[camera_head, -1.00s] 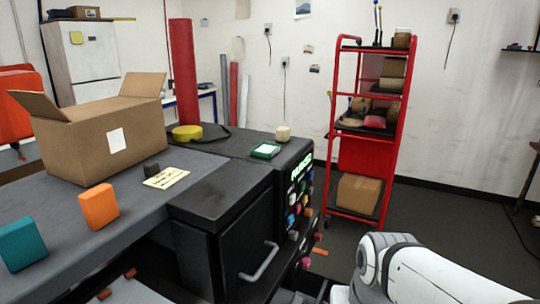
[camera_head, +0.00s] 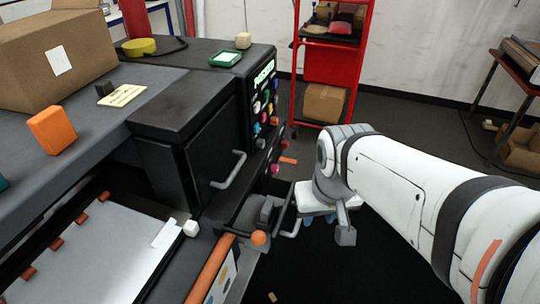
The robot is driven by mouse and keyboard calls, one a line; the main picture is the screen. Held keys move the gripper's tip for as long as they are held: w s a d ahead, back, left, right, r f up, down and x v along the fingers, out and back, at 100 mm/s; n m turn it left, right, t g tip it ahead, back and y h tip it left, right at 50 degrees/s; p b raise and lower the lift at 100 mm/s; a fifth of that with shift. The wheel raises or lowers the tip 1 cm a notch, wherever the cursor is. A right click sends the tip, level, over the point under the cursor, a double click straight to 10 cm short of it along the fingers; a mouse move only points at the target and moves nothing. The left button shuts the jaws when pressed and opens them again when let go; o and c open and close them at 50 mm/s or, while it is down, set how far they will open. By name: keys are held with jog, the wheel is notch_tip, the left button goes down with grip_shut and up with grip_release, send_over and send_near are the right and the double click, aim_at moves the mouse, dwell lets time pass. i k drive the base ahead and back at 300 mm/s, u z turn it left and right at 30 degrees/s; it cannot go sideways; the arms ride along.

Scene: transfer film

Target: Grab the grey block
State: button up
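A small dark grey block (camera_head: 105,89) sits on the grey worktop (camera_head: 60,175) at the left. It is beside a cream card with dark markings (camera_head: 122,95). My gripper (camera_head: 320,217) is low at the end of my white arm, right of the black machine and far from the block. Only small bluish parts show under the wrist, so I cannot tell whether the fingers are open or shut.
An orange block (camera_head: 52,130) and a cardboard box (camera_head: 70,62) stand on the worktop. The black machine (camera_head: 190,150) with a handle and coloured knobs lies between my arm and the block. A red shelf cart (camera_head: 335,65) stands behind on open floor.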

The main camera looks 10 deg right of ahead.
aim_at(267, 214)
jog(key=u, duration=2.05)
jog(key=k, duration=1)
jog(key=z, duration=1.1)
jog(key=i, duration=1)
jog(key=z, duration=0.05)
